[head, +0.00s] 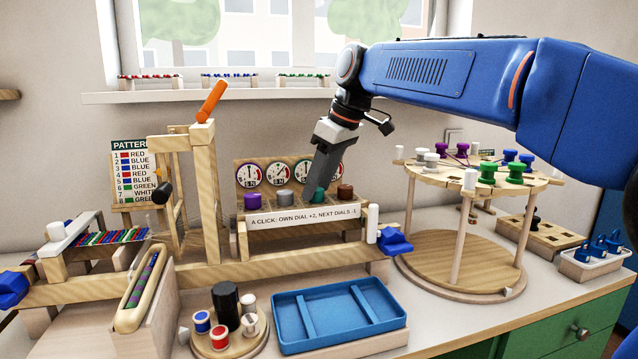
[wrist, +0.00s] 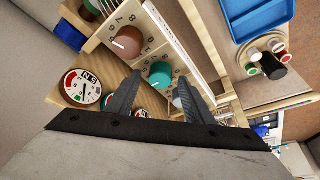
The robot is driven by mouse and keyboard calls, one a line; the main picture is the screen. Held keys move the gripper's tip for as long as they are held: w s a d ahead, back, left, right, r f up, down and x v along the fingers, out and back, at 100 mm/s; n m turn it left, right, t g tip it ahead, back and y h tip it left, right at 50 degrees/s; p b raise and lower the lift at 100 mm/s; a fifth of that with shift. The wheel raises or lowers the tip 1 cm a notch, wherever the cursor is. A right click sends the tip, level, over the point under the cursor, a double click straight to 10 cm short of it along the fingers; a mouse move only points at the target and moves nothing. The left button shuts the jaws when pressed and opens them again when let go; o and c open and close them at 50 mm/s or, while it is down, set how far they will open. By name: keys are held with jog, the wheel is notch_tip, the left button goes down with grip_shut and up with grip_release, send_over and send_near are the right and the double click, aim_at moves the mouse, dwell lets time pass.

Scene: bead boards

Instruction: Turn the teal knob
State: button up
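The teal knob (head: 317,196) sits on a wooden board in a row between a grey knob (head: 285,198) and a brown knob (head: 345,191). In the head view, my gripper (head: 319,184) reaches down over the teal knob and hides part of it. In the wrist view, the teal knob (wrist: 159,75) shows its round top with a white mark, between the tips of my gripper (wrist: 160,84). The two fingers are apart, with visible room on both sides of the knob. I cannot tell how far the tips are above the board.
A purple knob (head: 251,201) ends the row at left. Round dials (head: 249,174) stand behind the knobs, and a printed strip (head: 303,215) runs in front. A wooden frame (head: 209,190) stands left, a round spool table (head: 470,272) right, and a blue tray (head: 335,340) in front.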

jog(key=shift+r, duration=0.1)
jog(key=v, duration=1.7)
jog(key=s+d+f+m+t+h, duration=0.1)
jog(key=s+d+f+m, duration=0.4)
jog(key=d+f, duration=0.4)
jog(key=s+d+f+m+t+h, duration=0.1)
jog(key=s+d+f+m, duration=0.1)
jog(key=s+d+f, duration=0.65)
jog(key=s+d+f+m, duration=0.1)
jog(key=s+f, duration=0.3)
jog(key=f, duration=0.4)
jog(key=s+d+f+m+h, duration=0.1)
jog(key=s+d+f+m, duration=0.1)
jog(key=s+f, duration=0.3)
jog(key=s+d+f+m+h, duration=0.1)
jog(key=s+d+f+m, duration=0.1)
jog(key=f, duration=1.1)
jog(key=s+d, duration=0.1)
jog(key=s, duration=0.1)
jog(key=shift+s+t, duration=0.25)
jog(key=shift+t, duration=0.05)
dwell(1.4)
